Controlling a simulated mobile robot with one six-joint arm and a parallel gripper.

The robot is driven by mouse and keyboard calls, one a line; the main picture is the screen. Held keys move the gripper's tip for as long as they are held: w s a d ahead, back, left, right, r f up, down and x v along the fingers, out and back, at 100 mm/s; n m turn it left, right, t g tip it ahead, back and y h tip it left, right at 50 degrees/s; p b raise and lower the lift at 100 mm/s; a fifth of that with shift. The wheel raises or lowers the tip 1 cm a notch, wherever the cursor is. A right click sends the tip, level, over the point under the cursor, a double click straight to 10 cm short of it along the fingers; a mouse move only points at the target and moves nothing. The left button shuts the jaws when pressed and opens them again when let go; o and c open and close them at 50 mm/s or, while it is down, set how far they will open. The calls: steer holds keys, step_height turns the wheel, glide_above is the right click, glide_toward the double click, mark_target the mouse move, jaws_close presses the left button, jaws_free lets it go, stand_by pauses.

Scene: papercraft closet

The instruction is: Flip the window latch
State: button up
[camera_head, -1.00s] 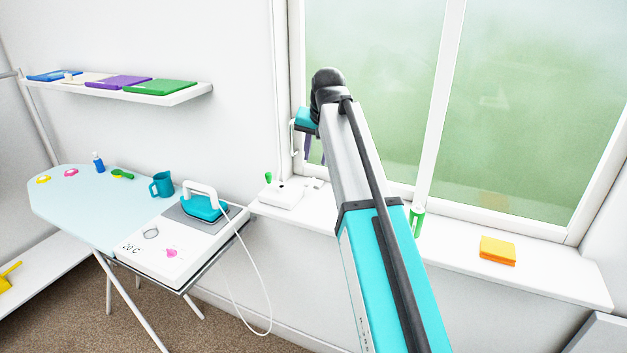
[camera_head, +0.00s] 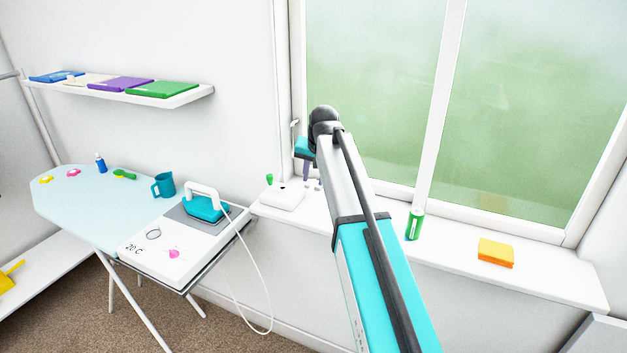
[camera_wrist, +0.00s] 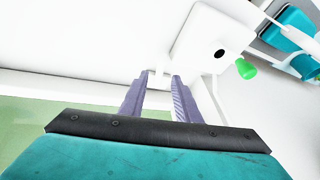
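The window latch (camera_head: 294,133) is a slim white handle on the left side of the window frame in the head view. It appears upright, and its lower part is close to my gripper. My gripper (camera_head: 308,170) is just right of and below the latch, above the sill, with its purple fingers pointing down. In the wrist view my gripper (camera_wrist: 158,82) is open, with a gap between its two fingers and nothing held. I cannot make out the latch in the wrist view. My arm hides part of the window frame.
A white box with a green knob (camera_head: 283,196) stands on the sill below my gripper; it also shows in the wrist view (camera_wrist: 208,38). A green can (camera_head: 414,224) and an orange block (camera_head: 496,252) are farther right. An ironing board (camera_head: 75,205) stands at the left.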

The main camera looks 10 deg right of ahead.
mark_target(312, 186)
steer(key=shift+x, duration=1.8)
jaws_close()
